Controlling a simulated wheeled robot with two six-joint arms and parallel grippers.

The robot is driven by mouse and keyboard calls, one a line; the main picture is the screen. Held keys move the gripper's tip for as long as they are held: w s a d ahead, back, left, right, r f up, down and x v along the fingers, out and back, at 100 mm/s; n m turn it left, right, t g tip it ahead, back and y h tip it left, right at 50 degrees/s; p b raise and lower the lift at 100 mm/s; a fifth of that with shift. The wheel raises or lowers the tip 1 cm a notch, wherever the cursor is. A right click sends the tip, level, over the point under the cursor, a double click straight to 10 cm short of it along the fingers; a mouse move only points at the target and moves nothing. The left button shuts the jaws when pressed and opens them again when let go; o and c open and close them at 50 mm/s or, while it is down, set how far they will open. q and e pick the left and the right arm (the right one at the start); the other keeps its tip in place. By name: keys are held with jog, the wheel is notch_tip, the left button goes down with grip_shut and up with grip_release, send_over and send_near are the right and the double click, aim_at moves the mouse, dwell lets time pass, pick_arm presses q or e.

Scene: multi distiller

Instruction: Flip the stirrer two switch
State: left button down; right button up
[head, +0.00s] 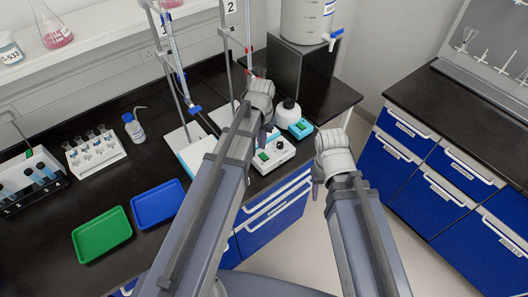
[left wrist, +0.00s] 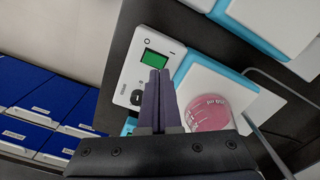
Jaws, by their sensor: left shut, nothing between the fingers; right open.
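A white stirrer with a small green screen (head: 272,155) sits at the front edge of the black bench, near the stand labelled 2. My left gripper (head: 264,138) reaches down over this stirrer. In the left wrist view its fingers (left wrist: 157,74) are shut with nothing between them, overlapping the panel beside the knob and below the screen. Contact cannot be told. My right gripper (head: 316,188) hangs open and empty in front of the bench, right of the stirrer.
Stands, a blue tray (head: 158,204), a green tray (head: 102,235) and a tube rack (head: 95,152) are on the left. Floor space lies right of the bench.

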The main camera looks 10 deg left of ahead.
aim_at(262, 155)
pick_arm(q)
notch_tip(262, 155, up, 3)
jog(key=p, duration=0.2)
jog(key=shift+r+p, duration=0.2)
jog(key=shift+p, duration=0.2)
jog(key=shift+s+d, duration=0.15)
jog(key=s+d+m+y, duration=0.1)
jog(key=s+d+m, duration=0.1)
jog(key=s+d, duration=0.8)
jog(key=s, duration=0.4)
jog(key=shift+f+b, duration=0.35)
jog(key=shift+b, duration=0.05)
